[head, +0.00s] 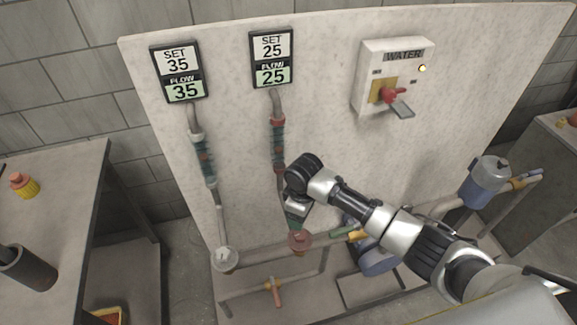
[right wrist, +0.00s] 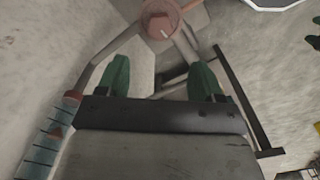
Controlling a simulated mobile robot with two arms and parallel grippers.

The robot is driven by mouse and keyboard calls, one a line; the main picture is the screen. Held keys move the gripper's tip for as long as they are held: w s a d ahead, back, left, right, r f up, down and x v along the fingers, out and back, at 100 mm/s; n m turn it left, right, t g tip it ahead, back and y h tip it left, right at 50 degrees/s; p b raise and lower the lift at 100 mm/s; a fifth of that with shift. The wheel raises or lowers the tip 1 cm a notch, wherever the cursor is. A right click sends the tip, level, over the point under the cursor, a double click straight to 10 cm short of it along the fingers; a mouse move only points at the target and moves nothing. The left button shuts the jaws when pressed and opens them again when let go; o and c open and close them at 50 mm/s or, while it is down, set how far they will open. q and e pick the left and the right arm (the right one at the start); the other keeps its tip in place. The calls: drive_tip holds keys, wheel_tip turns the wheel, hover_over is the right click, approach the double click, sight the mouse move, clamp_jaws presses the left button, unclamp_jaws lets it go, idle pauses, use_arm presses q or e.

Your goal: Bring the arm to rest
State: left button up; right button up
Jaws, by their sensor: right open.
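My right arm (head: 390,225) reaches in from the lower right of the head view, in front of the pale panel. My right gripper (head: 296,222) points down just above the red valve knob (head: 300,241) of the right-hand pipe. In the right wrist view the green fingertips of the right gripper (right wrist: 160,78) are spread apart, with nothing held between them. The red knob (right wrist: 161,19) lies beyond the fingertips there, apart from them. My left gripper is in neither view.
Two displays read SET 35, FLOW 35 (head: 178,73) and SET 25, FLOW 25 (head: 271,58). A WATER box (head: 393,70) with a red switch hangs on the panel. A blue-grey canister (head: 485,182) stands right. A side table (head: 60,195) is left.

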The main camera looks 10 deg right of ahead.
drive_tip(key=s+a+m+t+y, duration=0.15)
drive_tip(key=s+a, duration=0.35)
drive_tip(key=s, duration=0.8)
drive_tip(key=s+d+r+m+t+h, duration=0.1)
drive_tip(key=s+d+r+m, duration=0.2)
drive_tip(key=s+d, duration=0.3)
drive_tip(key=s+d+r+m+t, duration=0.1)
drive_tip(key=s+d+r+m, duration=0.3)
drive_tip(key=s, duration=0.3)
wheel_tip(320, 180, down, 28)
drive_tip(key=s+g, duration=0.1)
drive_tip(key=s, duration=0.1)
drive_tip(key=s+d+f, duration=0.1)
drive_tip(key=s+f, duration=0.6)
drive_tip(key=s+d+f+g, duration=0.1)
drive_tip(key=s+d+f, duration=0.1)
drive_tip(key=s+f, duration=0.5)
drive_tip(key=shift+s+d+n, duration=0.25)
drive_tip(key=shift+s+n, duration=0.1)
drive_tip(key=shift+s, duration=0.4)
